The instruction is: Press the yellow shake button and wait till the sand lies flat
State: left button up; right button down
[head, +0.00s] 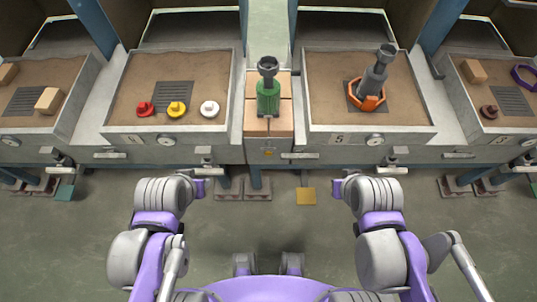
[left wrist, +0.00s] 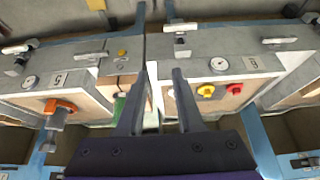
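A yellow knob-shaped piece (head: 177,109) sits between a red one (head: 145,108) and a white one (head: 209,108) on sand in the left-middle tray (head: 118,80). A small yellow button (head: 268,153) is on the front of the centre post; it also shows in the left wrist view (left wrist: 122,53). The sand (head: 330,65) in the right-middle tray looks mostly level around an orange-based grey object (head: 369,90). My left gripper (head: 201,188) is in front of the benches, apart from them; its fingers (left wrist: 160,72) are spread and empty. My right gripper (head: 338,188) is also clear; its fingers are unclear.
A green cylinder with a dark top (head: 268,95) stands on the centre post. Handles (head: 300,156) and gauges (head: 374,140) line the bench fronts. Outer trays hold blocks (head: 48,100) and a purple ring (head: 525,76). Pedals (head: 257,188) and a yellow floor plate (head: 306,196) lie below.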

pick_arm(q)
grip_shut()
dwell(1.4)
